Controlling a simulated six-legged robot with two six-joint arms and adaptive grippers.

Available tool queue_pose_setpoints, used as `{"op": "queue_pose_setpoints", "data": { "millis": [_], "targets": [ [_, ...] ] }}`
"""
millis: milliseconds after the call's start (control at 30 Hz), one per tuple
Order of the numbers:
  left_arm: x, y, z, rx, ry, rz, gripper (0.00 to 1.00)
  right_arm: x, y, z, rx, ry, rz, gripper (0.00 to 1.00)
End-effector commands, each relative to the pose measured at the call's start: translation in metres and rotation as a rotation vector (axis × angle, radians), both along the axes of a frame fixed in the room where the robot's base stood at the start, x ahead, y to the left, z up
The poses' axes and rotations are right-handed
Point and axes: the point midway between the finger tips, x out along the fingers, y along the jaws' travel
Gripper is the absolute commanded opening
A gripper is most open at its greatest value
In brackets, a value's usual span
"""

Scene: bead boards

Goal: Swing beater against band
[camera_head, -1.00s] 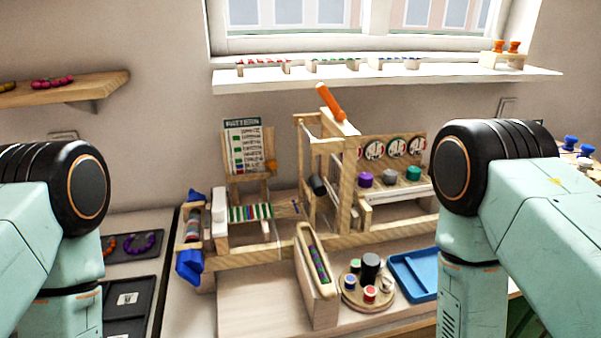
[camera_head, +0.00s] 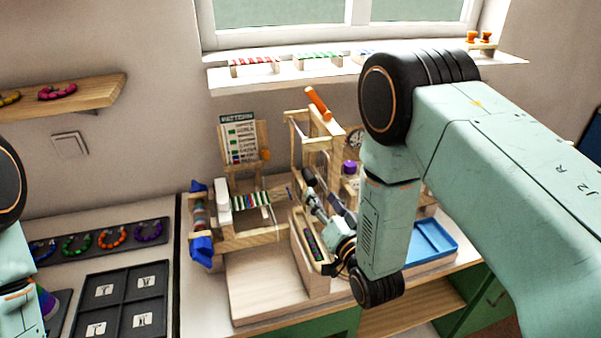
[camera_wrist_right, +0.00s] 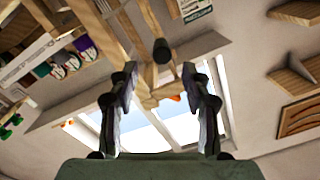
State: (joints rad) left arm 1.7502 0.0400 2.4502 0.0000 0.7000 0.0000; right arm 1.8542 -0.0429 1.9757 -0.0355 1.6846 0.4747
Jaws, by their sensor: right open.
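A wooden band loom stands on the bench in the head view. The striped band (camera_head: 250,201) lies across its left part. A wooden frame (camera_head: 322,150) with an orange handle (camera_head: 318,103) on top rises to the right of the band. A black cylindrical grip (camera_head: 308,177) sits on the frame; it also shows in the wrist view (camera_wrist_right: 162,51), beyond and between the fingertips. My right gripper (camera_head: 313,199) is open and empty, just in front of that grip; its spread fingers show in the wrist view (camera_wrist_right: 160,88). My left gripper is out of view.
A wooden box with a coloured strip (camera_head: 310,265) stands close below my right gripper. A blue tray (camera_head: 434,240) lies to the right. A pattern card (camera_head: 241,140) stands behind the band. A black divided tray (camera_head: 124,300) is at the left.

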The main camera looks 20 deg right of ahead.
Motion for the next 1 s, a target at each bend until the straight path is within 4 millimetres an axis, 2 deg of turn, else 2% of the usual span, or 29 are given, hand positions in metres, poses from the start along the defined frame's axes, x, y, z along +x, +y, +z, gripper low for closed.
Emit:
{"op": "queue_pose_setpoints", "data": {
  "millis": [167, 400, 600, 1000],
  "targets": [
    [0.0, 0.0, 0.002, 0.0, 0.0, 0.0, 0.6, 0.01, -0.001, 0.004, 0.005, -0.013, -0.002, 0.48],
    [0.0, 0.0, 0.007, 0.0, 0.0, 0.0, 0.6, 0.044, 0.001, 0.004, 0.004, -0.013, -0.003, 0.48],
    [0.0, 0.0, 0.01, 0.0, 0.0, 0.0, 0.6, 0.065, 0.004, 0.002, 0.004, -0.009, -0.001, 0.48],
    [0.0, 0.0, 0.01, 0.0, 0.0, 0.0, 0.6, 0.075, 0.007, 0.002, 0.004, -0.008, 0.0, 0.48]
  ]
}}
